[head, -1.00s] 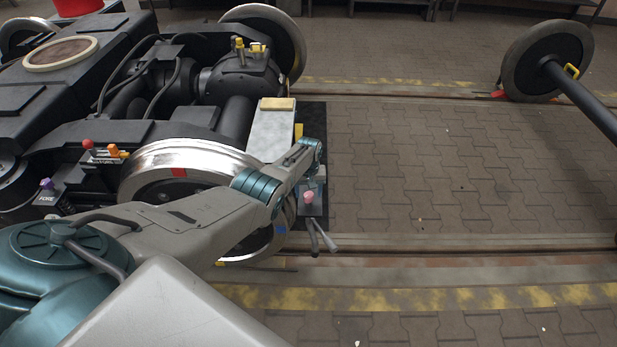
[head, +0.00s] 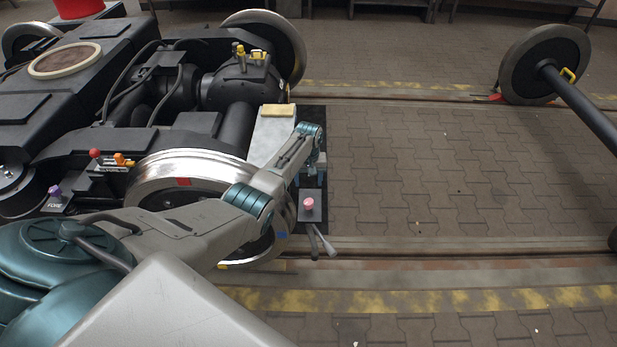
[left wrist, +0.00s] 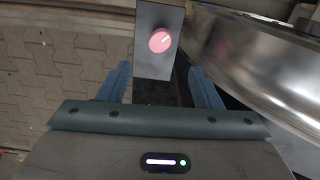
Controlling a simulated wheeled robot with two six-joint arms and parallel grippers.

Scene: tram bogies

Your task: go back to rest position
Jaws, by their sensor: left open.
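My left arm reaches in from the lower left across the silver wheel of the bogie. My left gripper (head: 316,168) is at its end, pointing down beside the bogie's end, and is partly hidden by the wrist. In the left wrist view its two blue fingers (left wrist: 160,85) are apart with nothing held between them. A pink round knob (head: 308,203) on a grey plate is just in front of the gripper, and it also shows beyond the fingertips in the left wrist view (left wrist: 160,40). My right gripper is in neither view.
The dark bogie (head: 150,90) with its silver wheel (head: 165,163) fills the left. Levers (head: 327,246) stick out below the knob. A loose wheelset (head: 545,64) stands at the right on the rails. The paved floor between (head: 420,170) is clear.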

